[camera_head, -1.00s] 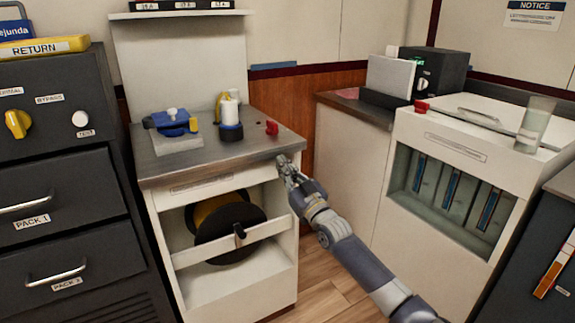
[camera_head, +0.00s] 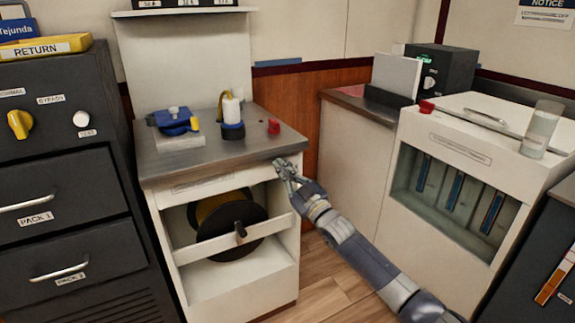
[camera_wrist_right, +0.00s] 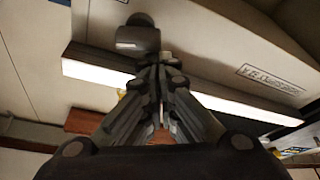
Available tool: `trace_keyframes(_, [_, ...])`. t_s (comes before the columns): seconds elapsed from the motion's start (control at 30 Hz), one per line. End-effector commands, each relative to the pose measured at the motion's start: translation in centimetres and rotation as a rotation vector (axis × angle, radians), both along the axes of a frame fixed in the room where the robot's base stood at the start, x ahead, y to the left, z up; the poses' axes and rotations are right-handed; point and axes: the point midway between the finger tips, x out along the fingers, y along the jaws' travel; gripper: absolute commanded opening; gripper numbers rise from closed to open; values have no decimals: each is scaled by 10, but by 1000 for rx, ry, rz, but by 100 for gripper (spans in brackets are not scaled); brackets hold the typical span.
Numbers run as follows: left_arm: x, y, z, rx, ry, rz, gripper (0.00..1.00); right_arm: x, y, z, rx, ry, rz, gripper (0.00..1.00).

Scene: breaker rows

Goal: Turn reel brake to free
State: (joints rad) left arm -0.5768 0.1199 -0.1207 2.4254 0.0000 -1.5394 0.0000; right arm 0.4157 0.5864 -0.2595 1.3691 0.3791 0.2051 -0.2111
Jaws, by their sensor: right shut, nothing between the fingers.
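The reel brake appears to be the small dark lever (camera_head: 240,231) on the white crossbar (camera_head: 205,245) in front of the cable reel (camera_head: 228,215). The reel sits in the open bay of the white cabinet. My right gripper (camera_head: 282,168) is shut and empty at the cabinet's upper right front edge, up and right of the lever and apart from it in the head view. In the right wrist view the closed fingers (camera_wrist_right: 160,68) point at a dark rounded piece (camera_wrist_right: 138,38); I cannot tell if they touch it. My left gripper is out of view.
The metal cabinet top (camera_head: 225,150) holds a blue clamp-like device (camera_head: 174,122), a white and blue bottle (camera_head: 232,115) and a red item (camera_head: 274,127). Dark drawers (camera_head: 65,200) stand left, a white glass-fronted unit (camera_head: 455,150) right. Floor (camera_head: 325,285) is open between.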

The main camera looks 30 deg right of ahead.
Motion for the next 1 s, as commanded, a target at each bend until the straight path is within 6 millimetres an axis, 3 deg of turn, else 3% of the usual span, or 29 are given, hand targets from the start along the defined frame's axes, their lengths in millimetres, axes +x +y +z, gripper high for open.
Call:
trace_keyframes(0.27, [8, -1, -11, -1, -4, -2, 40, 0, 2, -4, -159, 2, 0, 0])
trace_keyframes(1.0, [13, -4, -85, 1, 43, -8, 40, 0, 4, -18, -612, 1, 0, 0])
